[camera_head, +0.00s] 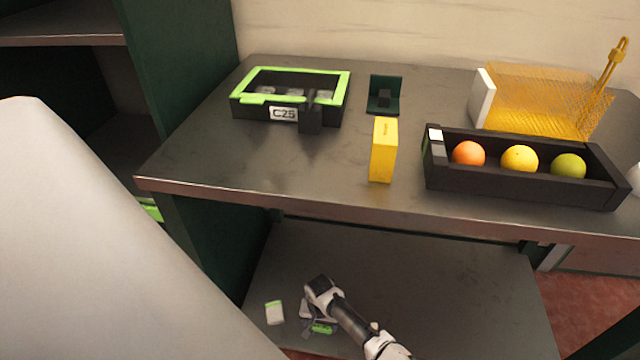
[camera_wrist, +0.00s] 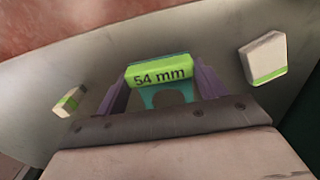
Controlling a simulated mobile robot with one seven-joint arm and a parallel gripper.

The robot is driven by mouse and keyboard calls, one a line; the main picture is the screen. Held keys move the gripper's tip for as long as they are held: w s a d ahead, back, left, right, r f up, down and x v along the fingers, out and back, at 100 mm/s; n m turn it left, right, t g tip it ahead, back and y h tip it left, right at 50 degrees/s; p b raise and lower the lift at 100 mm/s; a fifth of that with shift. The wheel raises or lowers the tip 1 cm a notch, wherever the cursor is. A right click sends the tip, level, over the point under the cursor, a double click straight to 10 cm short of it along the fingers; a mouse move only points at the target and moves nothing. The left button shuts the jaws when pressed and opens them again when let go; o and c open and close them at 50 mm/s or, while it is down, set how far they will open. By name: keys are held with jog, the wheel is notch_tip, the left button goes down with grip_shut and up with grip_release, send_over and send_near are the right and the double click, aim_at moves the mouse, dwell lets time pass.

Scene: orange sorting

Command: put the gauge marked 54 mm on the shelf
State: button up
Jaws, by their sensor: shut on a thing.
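The gauge marked 54 mm (camera_wrist: 160,75) has a bright green label face and a teal body with a curved notch. It sits between the two purple fingers of my gripper (camera_wrist: 163,88), which is shut on it. In the head view, my gripper (camera_head: 313,322) is low over the grey lower shelf (camera_head: 420,285) beneath the tabletop. A bit of the green gauge (camera_head: 323,328) shows there beside the fingers. I cannot tell whether the gauge touches the surface below.
White blocks with green stripes lie left (camera_wrist: 70,101) and right (camera_wrist: 265,58) of my gripper. The tabletop (camera_head: 250,165) above holds a green-rimmed box (camera_head: 340,90), a yellow box (camera_head: 383,150), a black fruit tray (camera_head: 520,193) and a wire basket (camera_head: 540,95). The lower shelf's right side is clear.

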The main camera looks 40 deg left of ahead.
jog(key=shift+f+b, duration=0.55)
jog(key=shift+f, duration=1.3)
jog(key=shift+f, duration=0.15)
jog(key=o, duration=1)
jog(key=shift+c, duration=0.2)
notch_tip(320, 180, up, 12)
jog(key=p, duration=0.3)
